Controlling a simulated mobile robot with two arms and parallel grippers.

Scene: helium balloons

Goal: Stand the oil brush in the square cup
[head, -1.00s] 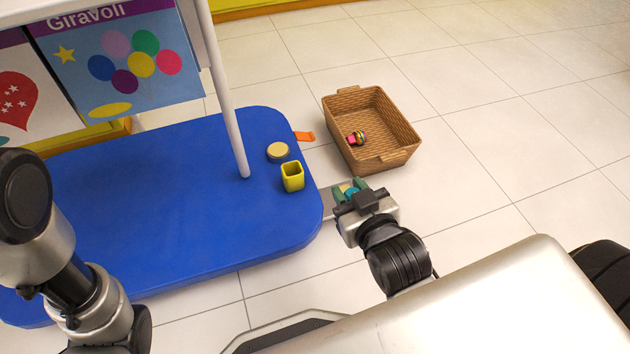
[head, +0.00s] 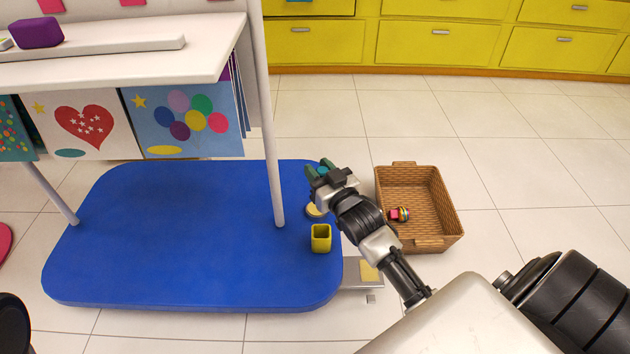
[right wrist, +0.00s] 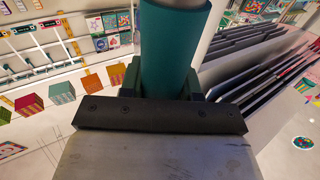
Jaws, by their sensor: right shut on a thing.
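The square cup (head: 320,239) is yellow and stands upright, open at the top, near the right edge of the blue platform (head: 180,240). My right gripper (head: 319,170) is beyond the cup in the head view, above the platform's far right corner. It is shut on a teal cylinder, which I take for the oil brush; this fills the space between the fingers in the right wrist view (right wrist: 172,50). The brush's ends are not clear. My left gripper is not in view.
A round yellow disc (head: 315,211) lies behind the cup, partly covered by my right arm. A white post (head: 270,130) rises from the platform left of the cup. A wicker basket (head: 440,215) with small colourful things stands on the floor to the right. A grey tray (head: 350,275) sticks out at the platform's edge.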

